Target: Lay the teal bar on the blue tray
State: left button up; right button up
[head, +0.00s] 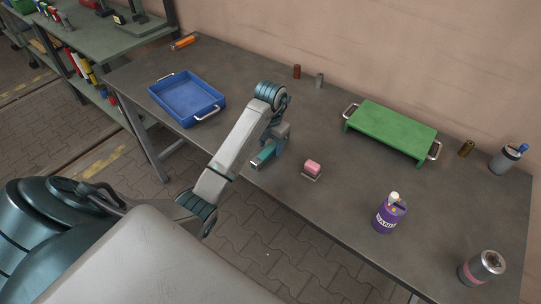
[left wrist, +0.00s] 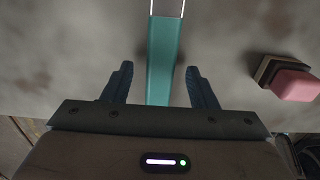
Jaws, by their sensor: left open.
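The teal bar (head: 262,156) lies on the grey table near its front edge, below my left gripper (head: 274,147). In the left wrist view the teal bar (left wrist: 161,50) runs between the two fingers of the left gripper (left wrist: 160,68), with a gap on each side. The fingers are open and do not touch it. A pale frame-like part shows at the bar's far end. The blue tray (head: 187,97), with light handles, stands empty at the left of the table. My right gripper is not in view.
A pink block (head: 312,167) on a small base stands just right of the bar. A green raised platform (head: 391,132), a purple bottle (head: 389,214) and a grey-and-pink can (head: 483,268) are further right. The table between bar and tray is clear apart from my arm.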

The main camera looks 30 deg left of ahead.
pick_arm(q)
jog(key=shift+c, duration=0.4)
grip_shut()
